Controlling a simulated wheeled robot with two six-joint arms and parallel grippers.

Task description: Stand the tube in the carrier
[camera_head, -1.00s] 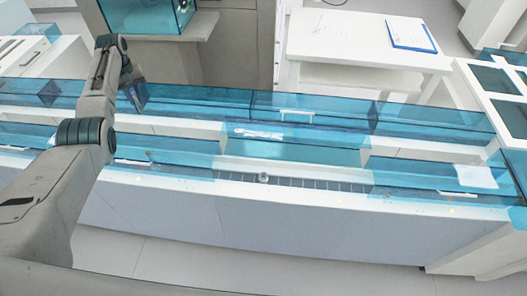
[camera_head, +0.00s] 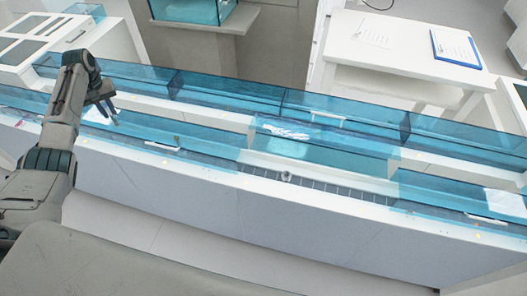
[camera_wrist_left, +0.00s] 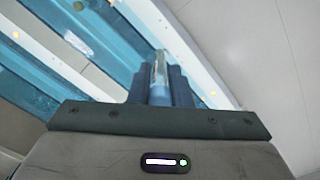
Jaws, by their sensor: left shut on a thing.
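My left gripper (camera_head: 108,112) is above the left part of the blue-covered track. In the left wrist view its jaws (camera_wrist_left: 161,88) are shut on a slim, clear tube (camera_wrist_left: 160,66), whose end sticks out past the fingertips. I cannot make out the tube clearly in the head view. My right gripper is not in view.
Clear blue covers (camera_head: 190,140) flank the gap in the track (camera_head: 325,186). A taller blue wall (camera_head: 225,92) runs behind. A white table (camera_head: 395,65) with a blue clipboard (camera_head: 456,48) stands at the back. The floor in front is clear.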

